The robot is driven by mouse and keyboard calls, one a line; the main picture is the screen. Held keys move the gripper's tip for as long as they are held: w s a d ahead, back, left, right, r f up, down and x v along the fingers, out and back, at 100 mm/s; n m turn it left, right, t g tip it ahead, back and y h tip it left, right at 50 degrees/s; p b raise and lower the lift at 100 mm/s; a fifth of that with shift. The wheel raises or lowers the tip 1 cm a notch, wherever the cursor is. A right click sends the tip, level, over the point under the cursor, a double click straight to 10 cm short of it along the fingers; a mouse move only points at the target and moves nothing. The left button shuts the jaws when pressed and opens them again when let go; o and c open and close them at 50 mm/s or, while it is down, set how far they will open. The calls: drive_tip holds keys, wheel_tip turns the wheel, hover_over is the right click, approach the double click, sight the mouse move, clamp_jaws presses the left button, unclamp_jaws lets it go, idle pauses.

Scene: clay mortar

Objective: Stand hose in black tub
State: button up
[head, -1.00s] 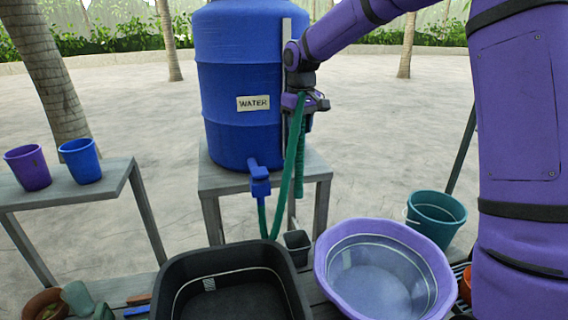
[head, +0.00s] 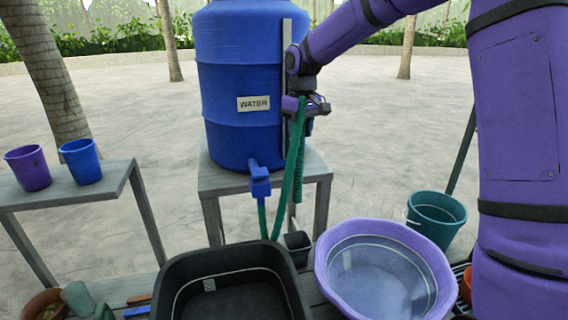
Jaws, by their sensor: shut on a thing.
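A green hose (head: 287,185) runs from the blue tap (head: 260,184) of the blue water barrel (head: 232,90). It dips behind the black tub's back edge, then rises to my gripper. My gripper (head: 303,106) is shut on the hose near its upper end, beside the barrel's right side. A short length of hose hangs down from the gripper. The black tub (head: 176,268) stands at the bottom centre, in front of the barrel's stand and below my gripper. The fingertips are partly hidden by the gripper body and hose.
A purple tub (head: 330,272) stands right of the black tub. A small dark pot (head: 297,243) is behind them. A teal bucket (head: 440,207) stands at the right. Purple (head: 27,170) and blue (head: 81,163) pots sit on a left side table (head: 118,172).

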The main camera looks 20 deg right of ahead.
sight(300, 181)
drive_tip(key=s+a+f+g+y, duration=0.1)
drive_tip(key=s+a+f, duration=0.2)
drive_tip(key=f, duration=0.6)
drive_tip(key=s+a+f+g+y, duration=0.1)
drive_tip(key=s+a+f, duration=0.3)
drive_tip(key=f, duration=0.6)
drive_tip(key=s+a+f+y, duration=0.2)
drive_tip(key=s+f, duration=0.3)
drive_tip(key=f, duration=0.4)
drive_tip(key=shift+s+a+f+g+y, duration=0.15)
drive_tip(key=shift+a+g+y, duration=0.25)
drive_tip(key=shift+a, duration=0.4)
drive_tip(key=o, duration=1.7)
drive_tip(key=v, duration=1)
drive_tip(key=shift+a+r, duration=0.2)
drive_tip(key=shift+r, duration=0.4)
drive_tip(key=shift+s, duration=0.15)
